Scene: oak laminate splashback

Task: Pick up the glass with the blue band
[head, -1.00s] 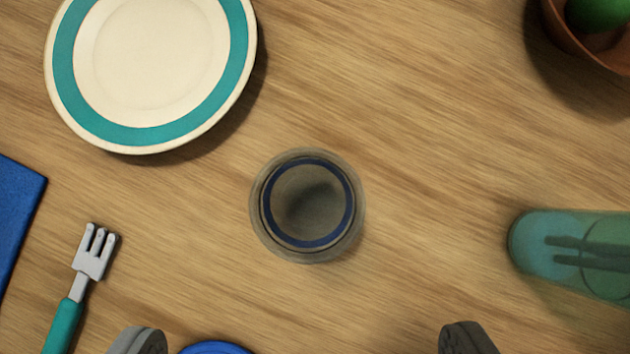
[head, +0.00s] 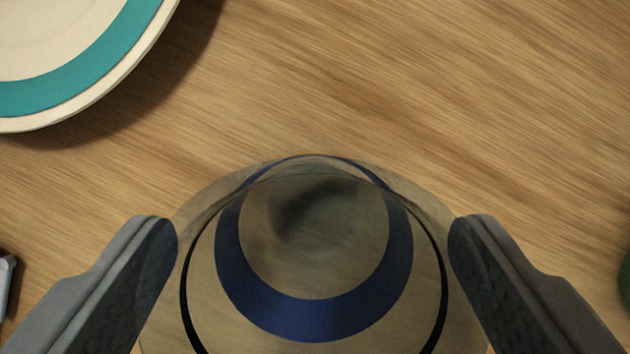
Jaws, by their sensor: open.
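The clear glass with the blue band (head: 315,318) stands upright on the wooden surface at the bottom centre of the head view. I look down at it from close above, and its near side is cut off by the lower edge. My gripper (head: 313,232) is open, with one grey finger on the left of the glass and one on the right. The fingertips lie close beside the glass walls in the picture. I cannot tell whether either finger touches the glass.
A cream plate with a teal ring (head: 60,80) lies at the upper left. A bit of the grey fork (head: 4,285) shows at the left edge. A sliver of a green thing (head: 625,285) shows at the right edge. The wood beyond the glass is clear.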

